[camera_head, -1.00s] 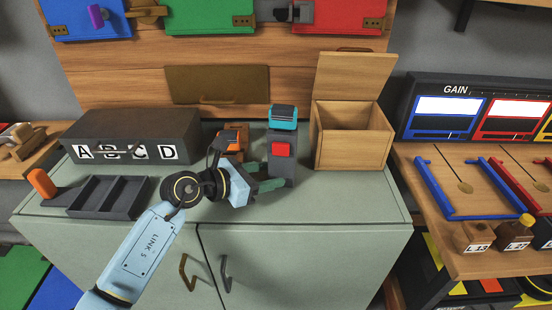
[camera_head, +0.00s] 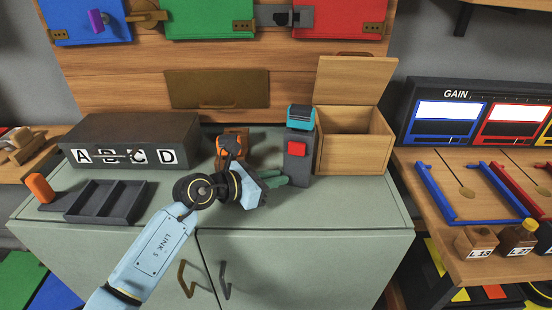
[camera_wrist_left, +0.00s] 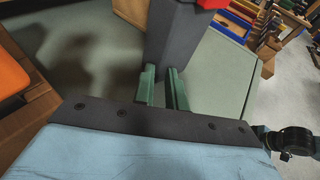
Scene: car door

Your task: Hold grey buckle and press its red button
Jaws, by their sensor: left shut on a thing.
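The grey buckle (camera_head: 302,165) stands upright on the green cabinet top, just left of the open wooden box. Its red button (camera_head: 297,148) is on the front face, and a teal and black piece (camera_head: 301,117) sits at its top. My left gripper (camera_head: 287,180) is shut on the lower part of the buckle, from the left. The left wrist view shows the green fingers (camera_wrist_left: 164,80) at the base of the buckle (camera_wrist_left: 177,42), with the red button (camera_wrist_left: 211,3) at the top edge. The fingertip contact is partly hidden. My right gripper is not in view.
The wooden box (camera_head: 350,155) stands close to the buckle's right. An orange item on a brown stand (camera_head: 230,149) is behind my left wrist. A dark tray (camera_head: 105,202) and a lettered case (camera_head: 130,140) are at left. The front right cabinet top is clear.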

